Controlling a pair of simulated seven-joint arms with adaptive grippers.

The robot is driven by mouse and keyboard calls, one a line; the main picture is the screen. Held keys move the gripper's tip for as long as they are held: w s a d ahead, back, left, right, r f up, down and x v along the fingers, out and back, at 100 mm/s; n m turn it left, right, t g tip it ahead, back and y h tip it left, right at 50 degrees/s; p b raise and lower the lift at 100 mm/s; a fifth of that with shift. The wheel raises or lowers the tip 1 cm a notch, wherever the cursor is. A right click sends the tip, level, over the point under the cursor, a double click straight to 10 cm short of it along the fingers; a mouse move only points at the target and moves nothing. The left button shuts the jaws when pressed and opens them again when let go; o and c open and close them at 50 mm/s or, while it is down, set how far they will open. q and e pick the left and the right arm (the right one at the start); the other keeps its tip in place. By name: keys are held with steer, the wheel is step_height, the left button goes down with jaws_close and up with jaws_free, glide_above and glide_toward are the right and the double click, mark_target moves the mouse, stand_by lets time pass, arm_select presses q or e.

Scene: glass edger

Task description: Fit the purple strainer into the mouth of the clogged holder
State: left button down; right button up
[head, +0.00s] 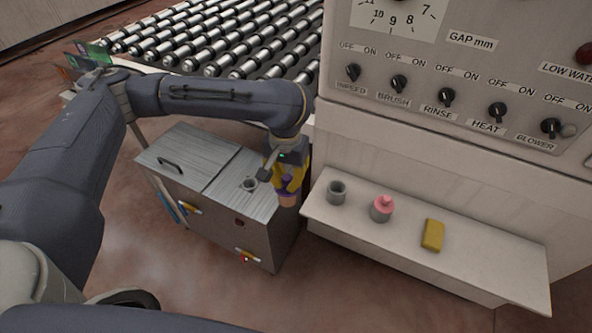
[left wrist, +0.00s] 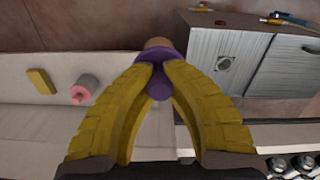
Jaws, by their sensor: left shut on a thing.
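My left gripper (head: 287,183) is shut on the purple strainer (left wrist: 160,72), which has a tan end pointing away from the fingers. The strainer also shows in the head view (head: 289,185), held in the air between the metal cabinet and the shelf. A grey ring-shaped holder (head: 250,184) sits in the cabinet top, left of the gripper; it also shows in the left wrist view (left wrist: 223,63). An open grey cup (head: 336,192) stands on the shelf, right of the gripper. I cannot tell which of these is clogged. My right gripper is out of view.
A second grey cup (head: 381,213) holds a pink piece (head: 384,202). A yellow block (head: 433,235) lies on the pale shelf (head: 490,262). The metal cabinet (head: 200,155) has a handle on top. The control panel rises behind the shelf; rollers lie behind the cabinet.

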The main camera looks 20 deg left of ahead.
arm_select(q)
steer(key=shift+s+r, duration=0.1)
steer(key=shift+w+d+m, duration=0.75)
steer(key=shift+w+m, duration=0.15)
steer(key=shift+w, duration=0.05)
steer(key=w+d+f+m, duration=0.3)
steer(key=w+d+m, duration=0.7)
steer(key=w+m, duration=0.4)
steer(key=m, duration=0.2)
steer(key=shift+w+f+m, duration=0.35)
steer(key=shift+f+m, duration=0.05)
steer(key=shift+d, duration=0.1)
steer(key=shift+h, duration=0.3)
steer(key=shift+f, duration=2.95)
